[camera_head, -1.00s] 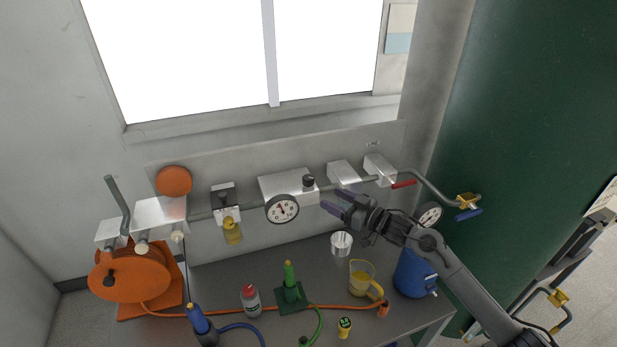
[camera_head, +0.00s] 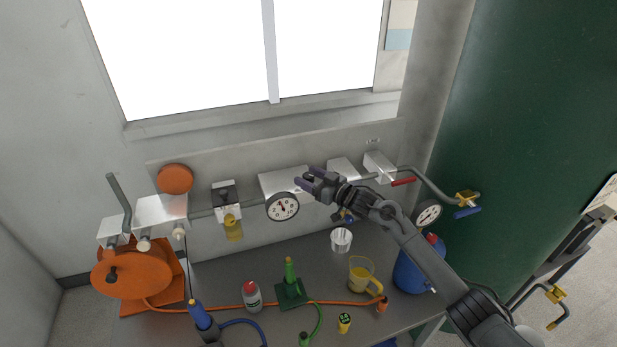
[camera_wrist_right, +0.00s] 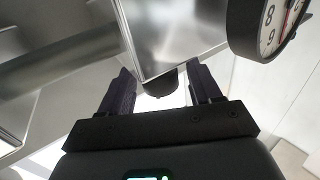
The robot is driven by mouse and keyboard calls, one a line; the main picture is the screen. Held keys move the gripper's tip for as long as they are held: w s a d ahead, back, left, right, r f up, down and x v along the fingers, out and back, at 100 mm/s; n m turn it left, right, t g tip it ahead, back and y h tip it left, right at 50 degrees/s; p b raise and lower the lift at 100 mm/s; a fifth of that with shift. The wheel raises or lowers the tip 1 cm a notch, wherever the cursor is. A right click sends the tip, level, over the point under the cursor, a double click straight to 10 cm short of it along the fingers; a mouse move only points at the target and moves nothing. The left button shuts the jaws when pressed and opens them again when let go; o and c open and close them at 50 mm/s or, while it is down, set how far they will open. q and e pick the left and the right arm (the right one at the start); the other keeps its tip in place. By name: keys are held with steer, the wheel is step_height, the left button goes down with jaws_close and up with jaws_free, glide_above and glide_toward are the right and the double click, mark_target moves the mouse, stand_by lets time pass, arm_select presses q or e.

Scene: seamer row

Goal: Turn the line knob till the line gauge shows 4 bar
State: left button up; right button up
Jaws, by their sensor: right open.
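The line gauge (camera_head: 283,207) is a round white dial with a black rim, hung on the pipe below the silver regulator box (camera_head: 276,184). Its needle points roughly upward, but the exact reading is too small to tell. Part of the gauge also shows in the right wrist view (camera_wrist_right: 268,25), cut off by the frame edge. My right gripper (camera_head: 304,177) is open at the box's right end and covers the knob in the head view. In the right wrist view the dark knob (camera_wrist_right: 164,84) shows beneath the box, between the open fingers (camera_wrist_right: 160,90). My left gripper is not in view.
The pipe also carries a filter with a yellow bowl (camera_head: 233,229), more silver boxes and a red lever (camera_head: 403,181). A second gauge (camera_head: 428,214) is at the right. Below, the bench holds a yellow jug (camera_head: 361,272), a metal cup (camera_head: 341,240), bottles and hoses.

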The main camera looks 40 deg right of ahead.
steer(key=shift+w, duration=0.25)
steer(key=c, duration=0.9)
steer(key=shift+f+n+g+y+b, duration=0.15)
steer(key=shift+n+g+y+b, duration=0.15)
steer(key=shift+n+y+b, duration=0.5)
steer(key=shift+y, duration=0.3)
steer(key=o, duration=0.9)
